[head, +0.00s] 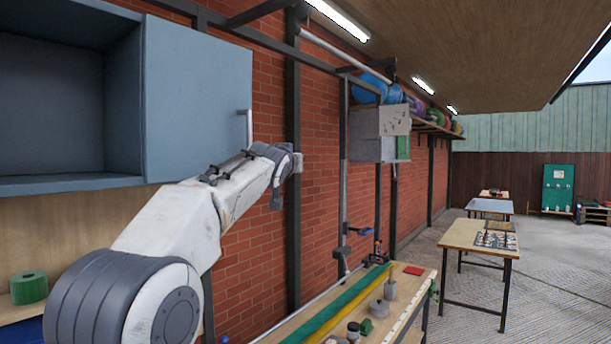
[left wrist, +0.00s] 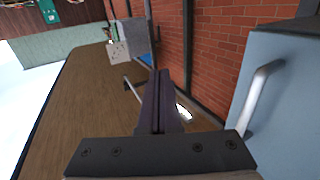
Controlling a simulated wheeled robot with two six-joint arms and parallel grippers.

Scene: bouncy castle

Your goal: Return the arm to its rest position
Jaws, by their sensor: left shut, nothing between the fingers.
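My left arm (head: 170,225) reaches from the lower left across the head view. Its dark wrist end is raised in front of the brick wall, near the lower right corner of the blue cabinet door (head: 195,100). My left gripper (left wrist: 160,75) shows in the left wrist view with its dark fingers together and nothing between them. The door handle (left wrist: 258,95) is close by on the right of that view, apart from the fingers. In the head view the fingertips are hard to make out. My right arm and gripper are not in view.
The blue cabinet (head: 50,182) stands open at left, its visible interior empty. A workbench (head: 405,318) with small items stands at lower right, with a table (head: 455,236) beyond. A grey wall box (head: 365,135) hangs farther along.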

